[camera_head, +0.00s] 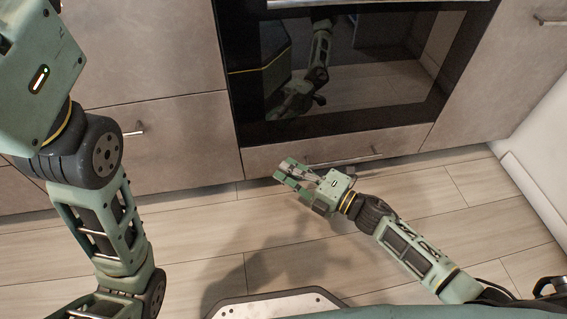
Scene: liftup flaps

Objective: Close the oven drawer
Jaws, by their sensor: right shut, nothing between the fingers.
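The oven drawer (395,146) is the low grey-brown front under the black oven, with a metal bar handle (345,159). From above, a dark gap shows along its lower edge; how far it stands out is hard to tell. My right gripper (285,172) is shut and empty, in front of the drawer near its left end. Whether it touches the front cannot be told. My left arm fills the left side of the view, and its gripper is out of view.
The oven (340,75) has a dark glass door that mirrors my arm. Grey-brown cabinets with bar handles (133,129) stand to the left, and another cabinet (515,75) to the right. A white wall (540,150) bounds the right side. The plank floor (480,205) is clear.

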